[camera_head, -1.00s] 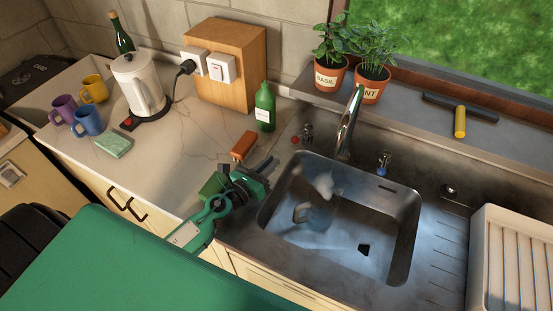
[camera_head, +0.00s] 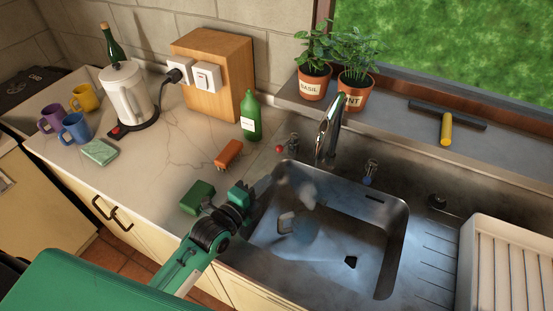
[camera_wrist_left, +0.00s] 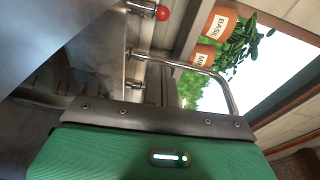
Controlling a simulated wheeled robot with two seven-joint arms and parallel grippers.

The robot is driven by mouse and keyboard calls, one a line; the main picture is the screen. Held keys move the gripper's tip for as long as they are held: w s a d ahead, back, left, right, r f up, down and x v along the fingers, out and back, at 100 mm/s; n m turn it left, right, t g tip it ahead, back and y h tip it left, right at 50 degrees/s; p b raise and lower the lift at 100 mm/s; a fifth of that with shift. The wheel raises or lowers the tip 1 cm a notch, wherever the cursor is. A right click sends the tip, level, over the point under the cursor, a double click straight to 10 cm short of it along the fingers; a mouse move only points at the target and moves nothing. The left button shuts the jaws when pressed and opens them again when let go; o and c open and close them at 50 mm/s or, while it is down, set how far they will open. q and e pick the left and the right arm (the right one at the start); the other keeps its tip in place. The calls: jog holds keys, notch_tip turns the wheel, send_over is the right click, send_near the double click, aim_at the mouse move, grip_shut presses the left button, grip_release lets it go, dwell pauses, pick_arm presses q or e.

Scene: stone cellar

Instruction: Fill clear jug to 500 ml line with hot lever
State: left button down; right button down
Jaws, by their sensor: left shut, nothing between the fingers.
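The clear jug (camera_head: 303,229) stands in the sink basin (camera_head: 368,275); it is see-through and its outline is faint. A pale handle-like shape shows on its left. I cannot read its fill line or tell its water level. The tap (camera_head: 328,128) rises behind the basin; I cannot make out a clear stream. The red-tipped hot lever (camera_head: 280,149) is left of the tap, the blue-tipped lever (camera_head: 369,178) right of it. My left gripper (camera_head: 241,194) is shut and empty by the sink's left edge, apart from the jug and the hot lever. The wrist view shows the red tip (camera_wrist_left: 163,13).
The kettle (camera_head: 128,95) and several mugs are farther left. Potted herbs (camera_head: 312,84) line the sill; a drying rack (camera_head: 510,265) is at right.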

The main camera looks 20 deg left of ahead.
aim_at(277, 150)
pick_arm(q)
jog(key=w+d+f+n+p, duration=0.1)
jog(key=w+p, duration=0.2)
jog(key=w, duration=0.8)
jog(key=shift+d+p, duration=0.2)
jog(key=shift+p, duration=0.1)
jog(key=shift+w+a+b, duration=0.2)
jog(key=shift+a+b, duration=0.1)
jog(key=shift+a, duration=0.35)
jog(key=shift+w+a+b, duration=0.2)
jog(key=shift+a+b, duration=0.1)
jog(key=shift+a, duration=0.35)
jog(key=shift+d, duration=0.1)
